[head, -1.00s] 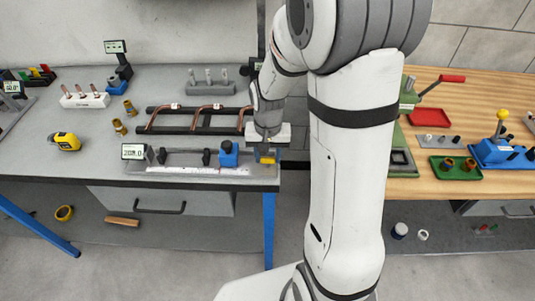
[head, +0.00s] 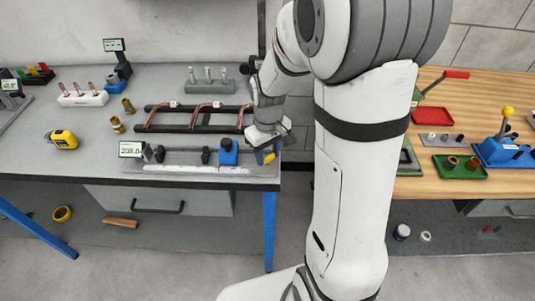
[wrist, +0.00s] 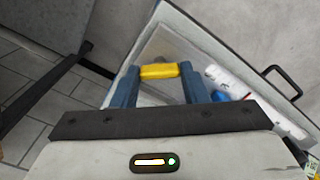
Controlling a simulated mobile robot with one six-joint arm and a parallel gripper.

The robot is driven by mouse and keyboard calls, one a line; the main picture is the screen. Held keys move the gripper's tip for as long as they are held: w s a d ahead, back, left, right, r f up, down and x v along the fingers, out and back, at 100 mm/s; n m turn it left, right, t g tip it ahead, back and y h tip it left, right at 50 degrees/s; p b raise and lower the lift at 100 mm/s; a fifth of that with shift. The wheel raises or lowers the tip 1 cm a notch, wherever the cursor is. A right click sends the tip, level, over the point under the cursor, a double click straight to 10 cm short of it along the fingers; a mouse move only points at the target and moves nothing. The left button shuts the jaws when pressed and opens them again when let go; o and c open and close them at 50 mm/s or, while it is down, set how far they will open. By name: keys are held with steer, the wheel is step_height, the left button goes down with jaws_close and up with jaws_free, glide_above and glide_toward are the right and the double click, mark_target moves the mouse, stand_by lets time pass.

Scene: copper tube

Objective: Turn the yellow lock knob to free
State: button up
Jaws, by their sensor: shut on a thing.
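The yellow lock knob (head: 269,158) is at the right end of the grey measuring fixture, by the bench's front right corner. In the head view it sits tilted, its right end higher. In the wrist view the knob (wrist: 159,71) lies as a short yellow bar between my blue fingertips. My gripper (wrist: 158,76) is shut on the knob, one finger at each end. In the head view my gripper (head: 264,153) comes down from above with its body turned at an angle. The knob's base is mostly hidden.
A blue block (head: 228,152) stands on the fixture just left of the knob. A display (head: 131,149) is at its left end. A dark rack with copper tubes (head: 200,127) lies behind. A gap separates this bench from the wooden bench (head: 430,187).

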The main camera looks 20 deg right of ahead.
mark_target(268, 156)
steer(key=n+b, duration=0.1)
steer(key=n, duration=0.4)
steer(key=shift+n, duration=0.3)
steer(key=n, duration=0.4)
steer(key=shift+n+b, duration=0.3)
steer(key=shift+b, duration=0.1)
steer(key=o, duration=1)
step_height(268, 156, up, 8)
steer(key=shift+f, duration=0.1)
stand_by(0.3)
